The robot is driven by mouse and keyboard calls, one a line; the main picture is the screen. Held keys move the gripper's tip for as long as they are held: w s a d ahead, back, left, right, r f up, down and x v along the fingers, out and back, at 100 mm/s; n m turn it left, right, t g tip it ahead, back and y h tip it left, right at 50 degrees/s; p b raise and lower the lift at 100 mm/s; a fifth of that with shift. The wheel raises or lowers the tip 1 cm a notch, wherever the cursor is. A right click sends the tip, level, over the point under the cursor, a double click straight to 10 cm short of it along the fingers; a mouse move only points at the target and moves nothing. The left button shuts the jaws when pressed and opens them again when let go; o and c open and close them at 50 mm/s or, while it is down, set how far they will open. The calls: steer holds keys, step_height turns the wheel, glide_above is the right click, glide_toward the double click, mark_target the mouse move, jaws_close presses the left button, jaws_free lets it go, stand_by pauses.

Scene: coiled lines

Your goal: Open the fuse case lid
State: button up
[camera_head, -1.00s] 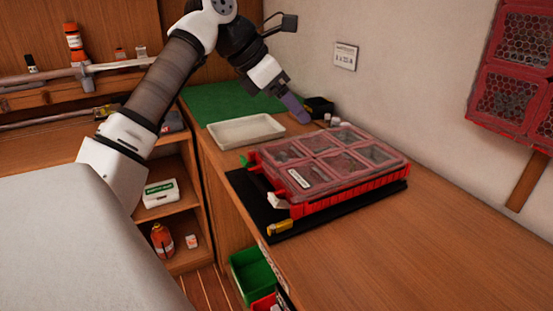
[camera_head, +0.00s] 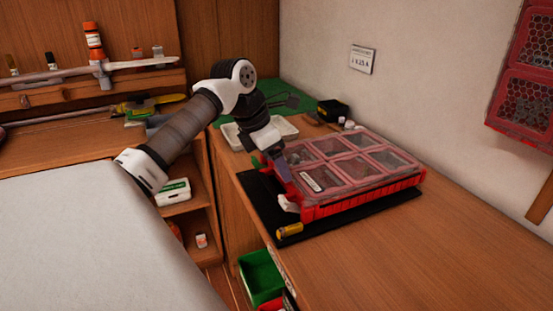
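The fuse case (camera_head: 365,200) is a red box on a black mat (camera_head: 268,205) on the wooden counter. Its lid (camera_head: 352,168) has clear windows in a red frame and lies flat, closed. A small white label (camera_head: 312,183) is near the lid's left front. A white latch-like piece (camera_head: 288,204) sticks out at the case's front left corner. My gripper (camera_head: 283,170) points down at the left edge of the case, close to the lid. I cannot tell whether it touches, nor whether its fingers are apart. The arm hides part of the case's left side.
A yellow cylinder (camera_head: 289,230) lies at the mat's front corner. A pale tray (camera_head: 232,135) sits behind my arm on the green mat (camera_head: 307,104). A black box (camera_head: 331,109) stands behind the case. The counter right of the case is clear. A green bin (camera_head: 261,277) is below the counter's edge.

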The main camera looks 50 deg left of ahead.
steer(key=shift+w+d+f, duration=0.1)
steer(key=shift+w+f, duration=0.15)
steer(key=shift+f, duration=0.3)
